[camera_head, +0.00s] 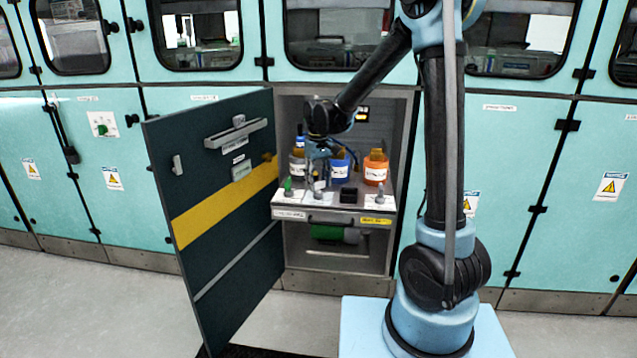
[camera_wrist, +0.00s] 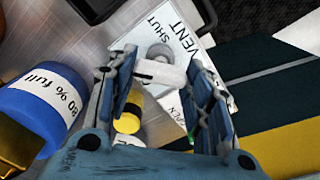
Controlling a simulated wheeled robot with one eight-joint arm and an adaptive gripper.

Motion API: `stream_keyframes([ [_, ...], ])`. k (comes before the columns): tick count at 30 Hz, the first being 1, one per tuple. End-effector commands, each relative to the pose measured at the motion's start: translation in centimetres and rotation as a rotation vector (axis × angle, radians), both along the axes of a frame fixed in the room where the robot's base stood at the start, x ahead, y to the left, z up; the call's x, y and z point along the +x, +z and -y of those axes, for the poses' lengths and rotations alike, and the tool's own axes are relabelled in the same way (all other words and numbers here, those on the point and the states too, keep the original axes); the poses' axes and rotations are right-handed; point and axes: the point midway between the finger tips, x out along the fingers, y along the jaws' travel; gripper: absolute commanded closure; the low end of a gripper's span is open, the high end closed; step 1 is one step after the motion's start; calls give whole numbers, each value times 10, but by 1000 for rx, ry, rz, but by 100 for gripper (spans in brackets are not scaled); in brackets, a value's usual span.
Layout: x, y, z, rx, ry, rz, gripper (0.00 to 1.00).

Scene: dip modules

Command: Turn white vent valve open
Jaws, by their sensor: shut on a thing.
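The white vent valve (camera_wrist: 158,72) shows in the wrist view as a white handle with a grey round hub. It sits on a white plate (camera_wrist: 190,62) marked VENT and SHUT, with a partly hidden word ending in "PEN" lower down. My gripper (camera_wrist: 164,76) has one blue finger on each side of the handle and is shut on it. In the head view, my gripper (camera_head: 318,178) reaches down to the cabinet shelf, among the small valves at its front. The handle is mostly hidden there, and its exact angle is hard to tell.
A blue bottle (camera_head: 340,166) labelled 80% full and an orange bottle (camera_head: 375,167) stand behind on the shelf (camera_head: 327,218). A green valve (camera_head: 288,185) is left of my gripper, a black block (camera_head: 348,195) right. The dark cabinet door (camera_head: 205,190) stands open at left.

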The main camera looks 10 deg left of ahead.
Motion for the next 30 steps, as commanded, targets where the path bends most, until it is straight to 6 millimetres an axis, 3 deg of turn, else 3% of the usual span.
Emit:
stream_keyframes([
  [18, 0, 0, 2, -3, 569, 1, 77],
  [30, 1, 0, 2, -3, 813, 0, 77],
])
